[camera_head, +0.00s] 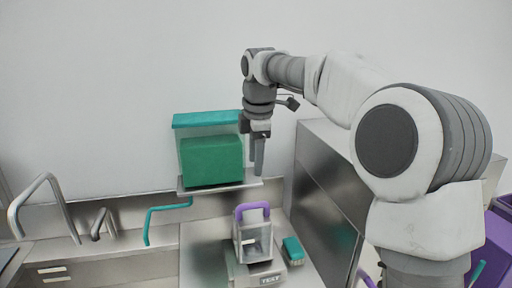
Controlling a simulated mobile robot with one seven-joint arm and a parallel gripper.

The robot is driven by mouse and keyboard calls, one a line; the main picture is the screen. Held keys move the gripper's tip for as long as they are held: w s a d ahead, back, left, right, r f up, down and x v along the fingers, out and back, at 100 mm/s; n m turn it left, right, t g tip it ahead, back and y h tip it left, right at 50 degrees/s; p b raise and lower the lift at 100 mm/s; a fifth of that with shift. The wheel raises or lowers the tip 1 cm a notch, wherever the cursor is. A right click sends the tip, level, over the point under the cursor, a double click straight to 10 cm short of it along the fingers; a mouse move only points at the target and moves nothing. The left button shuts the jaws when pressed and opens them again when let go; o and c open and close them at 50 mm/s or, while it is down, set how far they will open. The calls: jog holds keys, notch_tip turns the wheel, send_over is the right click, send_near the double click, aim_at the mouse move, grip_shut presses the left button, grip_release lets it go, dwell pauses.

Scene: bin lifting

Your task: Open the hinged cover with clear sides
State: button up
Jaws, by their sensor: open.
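A bin (211,160) with a flat teal lid (206,118) and clear sides stands on a small wall shelf (222,185). Green contents show through its sides. The lid looks shut and level. A small clear-sided case (254,246) with a purple handle (239,213) sits lower, on the counter. I cannot tell which of the two is the hinged cover. My gripper (257,160) points down at the right side of the bin, above the case. It is open and appears empty. I cannot tell whether it touches the bin, and it overlaps the bin's right edge.
A teal-topped brush-like item (293,250) lies right of the case. A metal cabinet (327,190) stands on the right and a purple container (495,245) beyond it. The wall above the bin is clear.

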jog(key=shift+s+r, duration=0.15)
jog(key=shift+r, duration=0.65)
jog(key=shift+s+r, duration=0.15)
jog(key=shift+r, duration=0.6)
